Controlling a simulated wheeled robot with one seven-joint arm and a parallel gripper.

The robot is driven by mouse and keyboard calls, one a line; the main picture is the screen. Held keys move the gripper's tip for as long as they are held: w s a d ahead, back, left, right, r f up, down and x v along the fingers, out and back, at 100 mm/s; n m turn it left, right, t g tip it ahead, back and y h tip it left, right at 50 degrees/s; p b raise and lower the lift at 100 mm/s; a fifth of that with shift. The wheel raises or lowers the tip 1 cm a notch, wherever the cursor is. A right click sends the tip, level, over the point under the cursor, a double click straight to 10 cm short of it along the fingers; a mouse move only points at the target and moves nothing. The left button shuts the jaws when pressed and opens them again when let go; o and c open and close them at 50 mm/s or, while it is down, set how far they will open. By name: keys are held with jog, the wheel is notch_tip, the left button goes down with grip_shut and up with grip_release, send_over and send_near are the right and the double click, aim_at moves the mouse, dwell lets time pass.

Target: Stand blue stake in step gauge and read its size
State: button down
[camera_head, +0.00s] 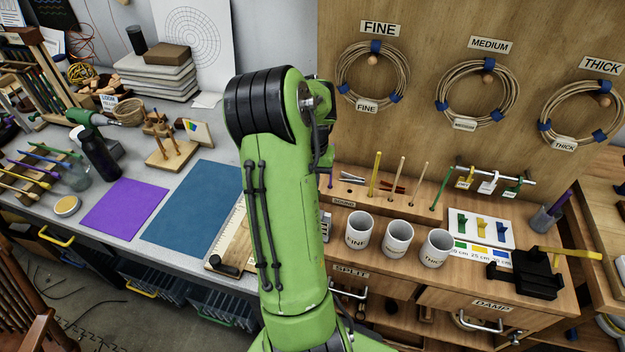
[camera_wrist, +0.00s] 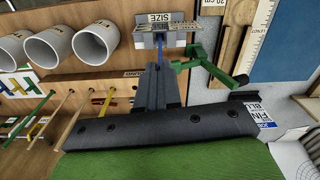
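In the wrist view, my gripper (camera_wrist: 159,62) has its dark fingers close together, with a narrow blue stake (camera_wrist: 159,52) between them. Most of the stake is hidden by the fingers. The step gauge (camera_wrist: 168,32) is a grey block under a plate marked SIZE, just beyond the fingertips. The stake's far end lies at or right in front of the gauge; I cannot tell whether it is inside a step. In the head view, my green arm hides the gripper, stake and gauge.
Three white cups (camera_head: 397,238) stand right of my arm, before a wooden rack (camera_head: 353,197) of coloured sticks. A green jointed piece (camera_wrist: 215,65) is close beside the fingers in the wrist view. Cane coils (camera_head: 477,85) hang behind. A blue mat (camera_head: 190,208) lies clear at left.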

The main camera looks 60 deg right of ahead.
jog(key=shift+f+b, duration=1.35)
jog(key=shift+f, duration=0.5)
jog(key=c, duration=1.2)
grip_release()
jog(key=shift+c, duration=0.2)
jog(key=shift+r, duration=0.2)
notch_tip(320, 180, up, 16)
jog(key=p, duration=0.3)
jog(key=shift+f, duration=0.2)
